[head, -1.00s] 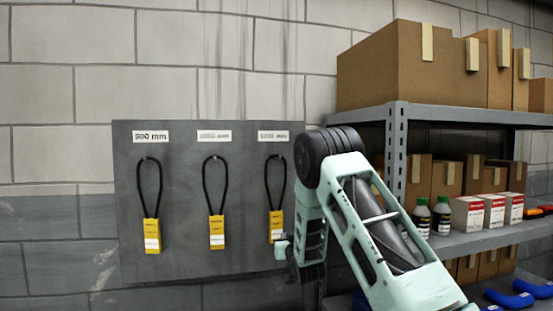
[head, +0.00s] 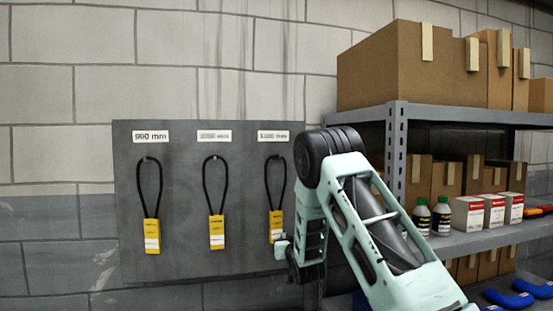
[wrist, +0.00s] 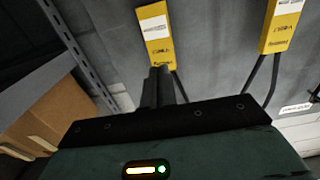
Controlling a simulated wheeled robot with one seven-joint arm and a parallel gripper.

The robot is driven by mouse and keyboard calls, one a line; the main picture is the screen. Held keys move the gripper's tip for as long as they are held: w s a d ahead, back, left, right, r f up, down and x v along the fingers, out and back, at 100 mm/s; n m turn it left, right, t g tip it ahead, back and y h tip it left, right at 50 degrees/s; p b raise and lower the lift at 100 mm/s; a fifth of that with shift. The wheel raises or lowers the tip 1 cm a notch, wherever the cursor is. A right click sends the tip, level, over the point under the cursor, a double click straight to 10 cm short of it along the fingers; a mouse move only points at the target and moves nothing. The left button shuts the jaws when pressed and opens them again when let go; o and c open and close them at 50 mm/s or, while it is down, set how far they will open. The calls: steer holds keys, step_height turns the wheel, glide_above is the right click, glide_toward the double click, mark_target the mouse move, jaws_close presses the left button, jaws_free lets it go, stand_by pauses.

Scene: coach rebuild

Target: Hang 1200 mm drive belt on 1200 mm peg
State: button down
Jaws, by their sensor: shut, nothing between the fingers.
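Three black drive belts with yellow sleeves hang on a grey board (head: 180,262) in the head view: a left belt (head: 151,236), a middle belt (head: 217,231) and a right belt (head: 276,226). Each hangs from a peg below a white label; the middle label (head: 214,136) and right label (head: 273,136) are too blurred to read. My gripper (wrist: 160,86) is shut and empty. In the wrist view, which is upside down, its fingertips overlap the right belt by its sleeve (wrist: 155,35); I cannot tell whether they touch. The middle belt's sleeve (wrist: 283,25) is beside it.
A metal shelf rack (head: 396,165) stands right of the board, close to my arm. It holds cardboard boxes (head: 390,70), small bottles (head: 441,216), red-and-white boxes (head: 468,213) and blue hoses (head: 508,299). The wall left of the board is clear.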

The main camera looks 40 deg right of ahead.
mark_target(277, 226)
steer(key=shift+w, duration=0.15)
steer(key=shift+b+x, duration=1.6)
steer(key=shift+x, duration=2.55)
steer(key=shift+b+x, duration=0.55)
steer(key=shift+x, duration=0.4)
steer(key=shift+s+a, duration=0.1)
steer(key=shift+s, duration=0.3)
stand_by(2.4)
